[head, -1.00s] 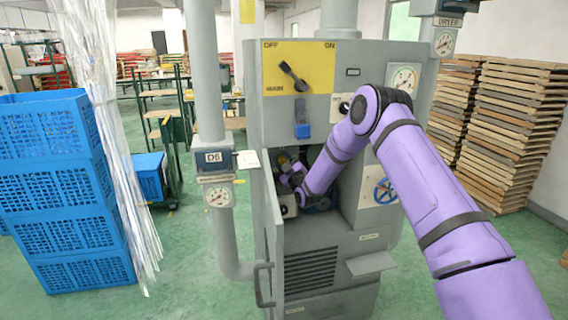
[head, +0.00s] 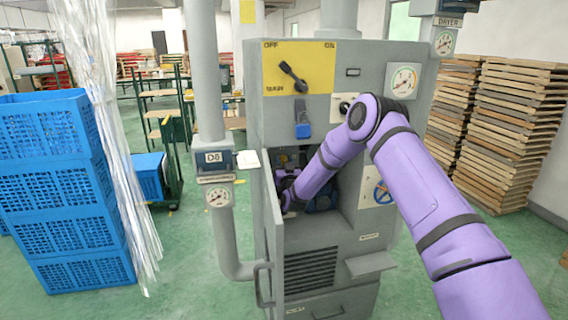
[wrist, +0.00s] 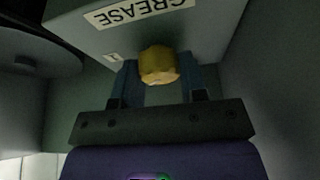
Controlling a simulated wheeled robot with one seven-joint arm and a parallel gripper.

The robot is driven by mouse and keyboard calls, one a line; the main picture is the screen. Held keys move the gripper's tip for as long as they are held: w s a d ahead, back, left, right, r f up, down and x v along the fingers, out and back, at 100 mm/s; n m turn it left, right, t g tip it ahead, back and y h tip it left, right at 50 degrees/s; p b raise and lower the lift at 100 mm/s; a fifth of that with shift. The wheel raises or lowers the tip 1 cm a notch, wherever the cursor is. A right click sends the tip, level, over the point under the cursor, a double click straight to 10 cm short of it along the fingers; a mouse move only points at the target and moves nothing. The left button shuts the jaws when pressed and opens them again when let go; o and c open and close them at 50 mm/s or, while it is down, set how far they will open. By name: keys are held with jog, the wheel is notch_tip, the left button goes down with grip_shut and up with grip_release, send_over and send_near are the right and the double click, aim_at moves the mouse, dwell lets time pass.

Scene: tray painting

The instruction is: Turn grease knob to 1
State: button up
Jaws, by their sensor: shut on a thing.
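The box carries a GREASE label (wrist: 138,11), upside down in the picture, and a small label marked 1 (wrist: 113,57) left of the knob. My gripper (wrist: 162,80) has its two dark blue fingers on either side of the knob, shut on it. In the head view my arm reaches into the open bay of the grey machine (head: 382,130); the gripper and knob are mostly hidden there.
The open cabinet door (head: 270,230) stands left of my wrist. A blue handwheel (head: 382,192) is to the right of the bay, and a small shelf (head: 370,263) juts out below. In the wrist view, grey walls close in around the gripper.

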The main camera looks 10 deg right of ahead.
jog(key=shift+m, duration=0.6)
jog(key=shift+f, duration=0.1)
jog(key=o, duration=0.9)
jog(key=v, duration=1)
jog(key=shift+s+a+f, duration=0.1)
jog(key=shift+s+a, duration=0.05)
jog(key=shift+s, duration=0.2)
jog(key=shift+o, duration=0.2)
